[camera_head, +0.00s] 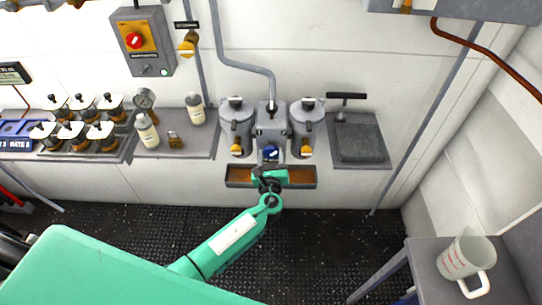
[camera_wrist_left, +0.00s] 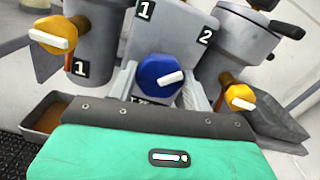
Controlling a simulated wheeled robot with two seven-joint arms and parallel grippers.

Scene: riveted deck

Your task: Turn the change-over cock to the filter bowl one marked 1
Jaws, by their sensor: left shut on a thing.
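The change-over cock has a blue knob (camera_head: 271,153) at the front of a grey block (camera_head: 271,122) between two filter bowls. In the left wrist view the blue knob (camera_wrist_left: 160,75) bears a white bar pointing right and slightly up. The block carries a 1 on its left and a 2 on its right. The left filter bowl (camera_head: 236,122), also in the wrist view (camera_wrist_left: 92,35), is marked 1. The right bowl (camera_head: 305,122) stands opposite. My right gripper is out of view.
A drip tray (camera_head: 237,183) lies under the bowls, close to my gripper. Yellow drain taps (camera_head: 237,149) stick out from both bowls. A shelf with bottles (camera_head: 147,130) is at left, a grey block with a handle (camera_head: 360,142) at right. A jug (camera_head: 467,256) stands at lower right.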

